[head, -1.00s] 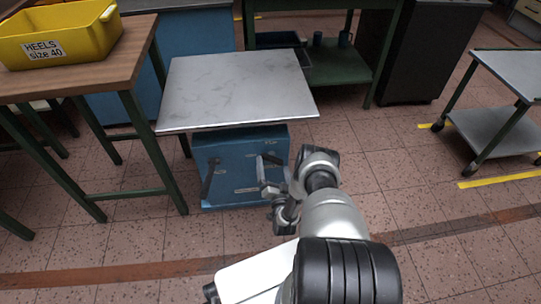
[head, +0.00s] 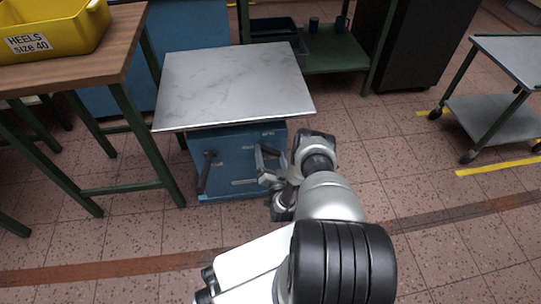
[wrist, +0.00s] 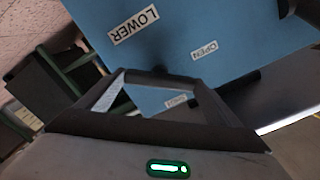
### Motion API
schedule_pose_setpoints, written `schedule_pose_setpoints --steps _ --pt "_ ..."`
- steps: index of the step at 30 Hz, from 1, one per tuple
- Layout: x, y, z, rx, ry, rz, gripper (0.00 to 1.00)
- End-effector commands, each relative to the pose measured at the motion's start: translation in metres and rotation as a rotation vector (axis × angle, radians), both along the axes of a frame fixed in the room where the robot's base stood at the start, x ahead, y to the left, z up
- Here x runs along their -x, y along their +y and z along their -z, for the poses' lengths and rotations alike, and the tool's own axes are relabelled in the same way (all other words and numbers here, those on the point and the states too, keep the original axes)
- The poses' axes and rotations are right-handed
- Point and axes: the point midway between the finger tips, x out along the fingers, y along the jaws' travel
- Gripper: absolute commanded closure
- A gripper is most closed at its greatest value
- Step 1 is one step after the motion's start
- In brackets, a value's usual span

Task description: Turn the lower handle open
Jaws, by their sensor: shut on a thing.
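The blue cabinet (head: 235,170) under the grey metal top has two dark handles on its front. The lower handle (wrist: 158,78) is a dark bar beside the "LOWER" label (wrist: 134,25) in the wrist view. An "OPEN" label (wrist: 204,50) and a smaller label, hard to read, are near it. My gripper (head: 266,165) is at the right side of the cabinet front, shut on the lower handle. Its fingers also show in the wrist view (wrist: 160,85), closing together at the bar. They hide part of it. The other handle (head: 207,172) stands tilted at the left, apart from my gripper.
The metal top (head: 235,85) overhangs the cabinet front just above my gripper. A wooden table (head: 110,55) with a yellow bin (head: 50,32) stands at the left. A trolley (head: 490,110) stands at the right. The floor between the cabinet and trolley is clear.

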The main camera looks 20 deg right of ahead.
Motion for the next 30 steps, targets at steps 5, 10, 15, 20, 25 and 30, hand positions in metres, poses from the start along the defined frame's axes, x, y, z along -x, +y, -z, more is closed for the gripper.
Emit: schedule_pose_setpoints --steps 5,10,15,20,25,30 --pt "-0.0005 0.0004 -0.0003 0.037 0.01 -0.001 0.36" --pt "-0.0008 0.0008 0.0 0.124 0.035 -0.003 0.36" --pt "-0.001 0.0012 0.0002 0.249 0.071 -0.004 0.36" --pt "-0.001 0.0013 0.0002 0.369 0.105 -0.004 0.36" --pt "-0.0011 0.0009 0.0001 0.481 0.137 -0.003 0.36" --pt "-0.0012 0.0008 -0.0001 0.563 0.16 -0.003 0.36"
